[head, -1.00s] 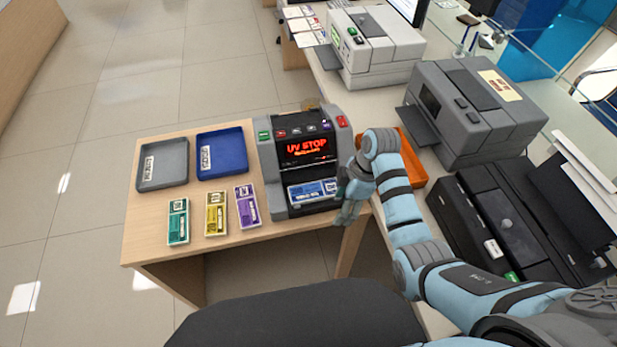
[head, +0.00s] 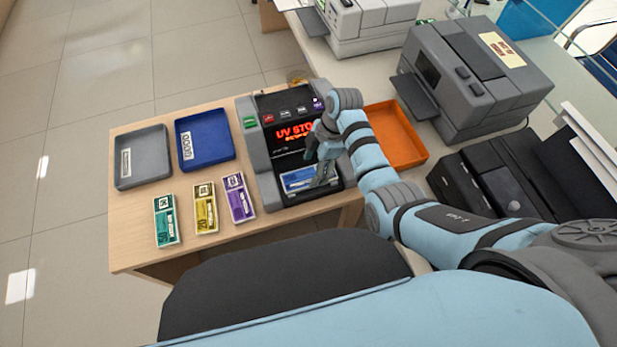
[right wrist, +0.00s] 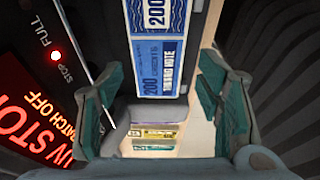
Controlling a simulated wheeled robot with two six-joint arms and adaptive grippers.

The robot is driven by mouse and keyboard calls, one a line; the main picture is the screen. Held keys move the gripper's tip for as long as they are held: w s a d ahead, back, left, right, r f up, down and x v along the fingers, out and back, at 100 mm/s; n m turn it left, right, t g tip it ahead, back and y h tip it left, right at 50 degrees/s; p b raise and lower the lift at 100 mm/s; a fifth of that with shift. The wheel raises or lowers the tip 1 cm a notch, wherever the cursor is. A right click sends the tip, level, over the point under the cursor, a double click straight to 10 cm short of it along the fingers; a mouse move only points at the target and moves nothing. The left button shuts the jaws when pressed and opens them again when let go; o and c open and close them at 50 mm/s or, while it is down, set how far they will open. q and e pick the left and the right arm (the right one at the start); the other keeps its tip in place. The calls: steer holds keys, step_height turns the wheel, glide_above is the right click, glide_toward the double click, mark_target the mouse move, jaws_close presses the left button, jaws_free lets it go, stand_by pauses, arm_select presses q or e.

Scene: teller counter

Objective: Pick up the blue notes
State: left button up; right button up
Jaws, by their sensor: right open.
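The blue notes (head: 297,180) lie in the front pocket of a grey note-checking machine (head: 262,172) with a red lit display. In the right wrist view the blue notes (right wrist: 158,66) show blue and white print with "200" and lie between and beyond the fingers. My right gripper (head: 322,168) is open at the right end of the notes, in front of the machine, and hides part of them. Its two spread fingers show in the right wrist view (right wrist: 162,95) with nothing gripped. I cannot tell whether they touch the notes. My left gripper is not in view.
Left of the machine are green notes (head: 166,220), yellow notes (head: 205,208) and purple notes (head: 239,198). Behind them are a grey tray (head: 142,157) and a blue tray (head: 204,141). An orange tray (head: 396,136) and a grey printer (head: 478,75) stand to the right.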

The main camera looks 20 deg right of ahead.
mark_target(309, 177)
steer(key=x, duration=0.2)
steer(key=b+x, duration=0.1)
steer(key=shift+w+f, duration=0.3)
steer(key=shift+f, duration=0.25)
steer(key=shift+s, duration=0.2)
steer(key=shift+c, duration=0.2)
steer(key=c, duration=0.9)
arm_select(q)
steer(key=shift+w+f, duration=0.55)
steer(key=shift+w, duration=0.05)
